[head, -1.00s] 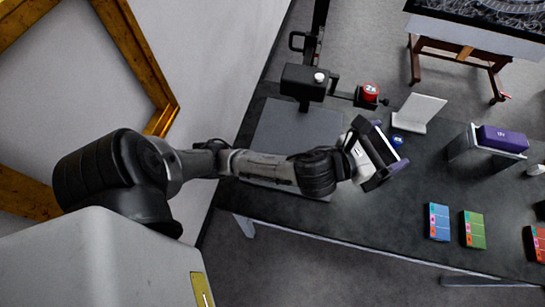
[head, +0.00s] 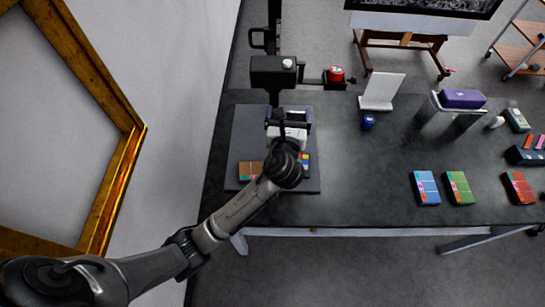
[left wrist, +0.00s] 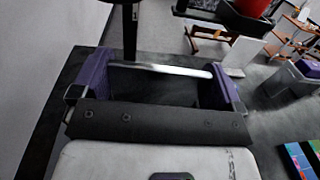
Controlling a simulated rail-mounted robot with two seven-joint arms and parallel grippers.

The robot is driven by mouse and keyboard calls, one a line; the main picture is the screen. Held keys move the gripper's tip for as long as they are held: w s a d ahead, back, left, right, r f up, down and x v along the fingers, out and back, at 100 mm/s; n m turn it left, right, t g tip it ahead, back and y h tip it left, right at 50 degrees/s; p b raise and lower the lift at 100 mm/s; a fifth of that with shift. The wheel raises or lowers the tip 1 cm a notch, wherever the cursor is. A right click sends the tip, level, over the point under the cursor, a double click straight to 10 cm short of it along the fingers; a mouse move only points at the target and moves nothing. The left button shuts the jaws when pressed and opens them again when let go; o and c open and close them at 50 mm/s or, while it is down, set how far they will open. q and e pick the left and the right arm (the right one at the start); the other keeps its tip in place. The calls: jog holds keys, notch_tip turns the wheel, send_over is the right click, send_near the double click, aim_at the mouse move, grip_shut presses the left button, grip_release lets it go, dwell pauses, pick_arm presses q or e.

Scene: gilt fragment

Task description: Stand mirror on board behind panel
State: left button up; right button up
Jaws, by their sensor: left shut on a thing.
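My left gripper (head: 290,116) is over the grey board (head: 244,135) at the left end of the dark table. In the left wrist view its purple fingers (left wrist: 160,85) are shut on a thin plate with a bright silver edge, apparently the mirror (left wrist: 160,69). The mirror is mostly hidden by the gripper in the head view, and I cannot tell whether it touches the board. A brown-gold panel (head: 250,170) lies at the board's front left. A small multicoloured piece (head: 305,160) shows right of my wrist. My right gripper is not in view.
A white upright card (head: 382,92) and a blue jar (head: 369,122) stand to the right. The table's middle is clear.

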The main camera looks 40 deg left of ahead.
pick_arm(q)
jog(key=shift+w+f+n+g+y, duration=0.15)
jog(key=shift+w+f+y, duration=0.1)
jog(key=shift+f, duration=0.3)
jog(key=shift+w+f+n+g+y, duration=0.15)
jog(key=shift+w+f, duration=0.05)
jog(key=shift+f, duration=0.3)
jog(key=shift+w+a+f+b, duration=0.1)
jog(key=shift+a+f+b, duration=0.1)
jog(key=shift+f+b, duration=0.15)
jog(key=a+f+b, duration=0.3)
jog(key=a+f, duration=0.7)
jog(key=a, duration=0.1)
jog(key=shift+a+f, duration=0.15)
jog(key=shift+f, duration=0.2)
jog(key=o, duration=1.7)
jog(key=shift+f, duration=0.2)
jog(key=shift+r, duration=0.15)
